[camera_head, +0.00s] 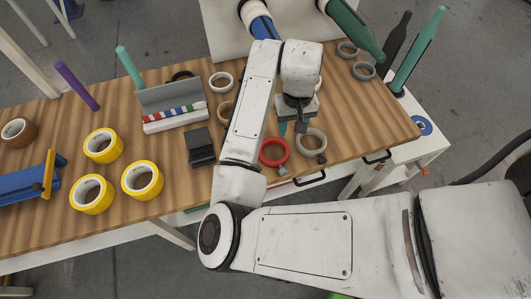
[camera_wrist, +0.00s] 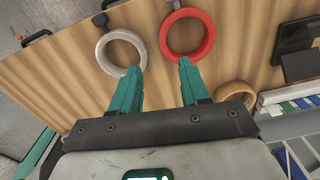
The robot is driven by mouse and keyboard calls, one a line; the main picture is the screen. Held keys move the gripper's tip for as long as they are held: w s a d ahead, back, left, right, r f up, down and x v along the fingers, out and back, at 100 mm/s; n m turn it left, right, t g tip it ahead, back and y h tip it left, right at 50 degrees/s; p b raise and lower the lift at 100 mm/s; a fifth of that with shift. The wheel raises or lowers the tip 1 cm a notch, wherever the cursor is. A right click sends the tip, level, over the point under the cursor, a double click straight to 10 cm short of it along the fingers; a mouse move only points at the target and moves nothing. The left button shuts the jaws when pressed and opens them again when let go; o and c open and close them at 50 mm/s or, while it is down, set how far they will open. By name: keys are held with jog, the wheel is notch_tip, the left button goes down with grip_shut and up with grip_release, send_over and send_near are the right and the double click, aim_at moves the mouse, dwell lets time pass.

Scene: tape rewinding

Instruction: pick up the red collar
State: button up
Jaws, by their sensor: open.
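The red collar (camera_head: 274,164) lies flat on the wooden table near its front edge, beside a light grey collar (camera_head: 323,142). In the wrist view the red collar (camera_wrist: 209,33) is a whole ring ahead of the right teal finger, with the grey collar (camera_wrist: 99,52) ahead of the left one. My gripper (camera_wrist: 158,68) is open and empty, its fingers apart. In the head view my gripper (camera_head: 293,124) is behind the two collars, partly hidden by my arm. I cannot tell its exact height above the table.
A tan roll (camera_wrist: 236,90) lies near the red collar. A dark block stand (camera_head: 201,147) and a tray with coloured pieces (camera_head: 172,120) are to the left. Yellow tape rolls (camera_head: 143,193) lie farther left. Drawer handles (camera_head: 378,158) line the front edge.

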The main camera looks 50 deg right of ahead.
send_over(287, 149)
jog(key=f, duration=0.4)
jog(key=shift+s+d+f, duration=0.1)
jog(key=shift+d+f, duration=0.2)
jog(key=shift+f, duration=0.1)
jog(key=shift+a+f+p, duration=0.15)
jog(key=shift+f+p, duration=0.2)
jog(key=shift+f, duration=0.95)
jog(key=shift+a+f+p, duration=0.1)
jog(key=shift+f+p, duration=0.25)
jog(key=shift+f, duration=0.95)
grip_shut()
